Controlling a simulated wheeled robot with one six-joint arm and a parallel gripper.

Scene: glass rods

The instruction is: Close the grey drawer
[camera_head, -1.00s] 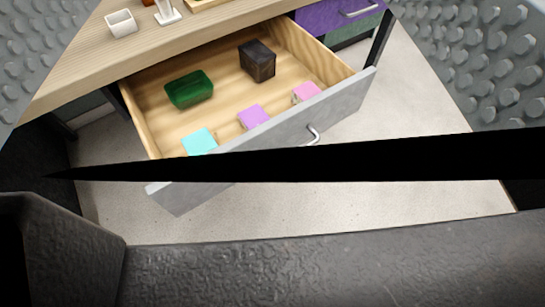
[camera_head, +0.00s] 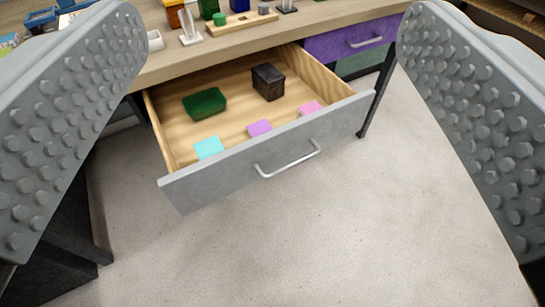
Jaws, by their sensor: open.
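The grey drawer (camera_head: 220,176) stands pulled out from under the wooden desk, with its silver bar handle (camera_head: 288,160) on the front. Inside lie a dark green block (camera_head: 205,103), a dark brown box (camera_head: 268,82), a cyan block (camera_head: 209,147), a purple block (camera_head: 259,128) and a pink block (camera_head: 311,108). My gripper (camera_head: 270,110) is open and empty. Its two grey studded fingers frame the left and right of the view, with the drawer seen between them. The fingers do not appear to touch the drawer.
The wooden desk top (camera_head: 290,32) runs across the back and carries a wooden peg board (camera_head: 240,22), a small white cup (camera_head: 155,41) and a blue tray (camera_head: 41,17). A purple drawer (camera_head: 350,40) is shut at the right. The pale floor (camera_head: 310,235) in front is clear.

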